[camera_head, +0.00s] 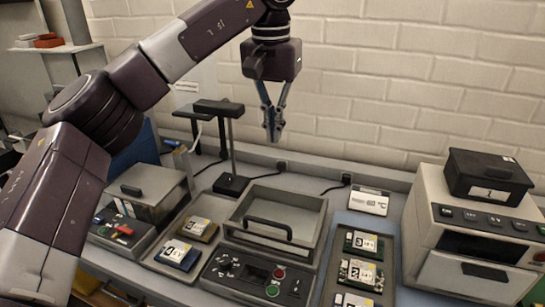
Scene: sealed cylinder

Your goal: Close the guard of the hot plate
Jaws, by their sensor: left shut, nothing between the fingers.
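The hot plate appears to be the grey device in the middle of the bench, with a dark control panel (255,277) bearing a red and a green button. Behind the panel is its grey-framed guard (318,225), with a black bar handle (268,223) across the front. I cannot tell for sure how far open the guard is. My left gripper (271,138) is shut and empty, pointing down in front of the brick wall, above and behind the guard, apart from it. My right gripper is not in view.
A black stand (231,150) rises behind the guard. A lidded device (146,187) and a tray with labelled boards (178,254) are at left. Another board tray (342,240), a °C sign (370,201) and a white oven-like unit (480,225) topped by a black box (488,178) are at right.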

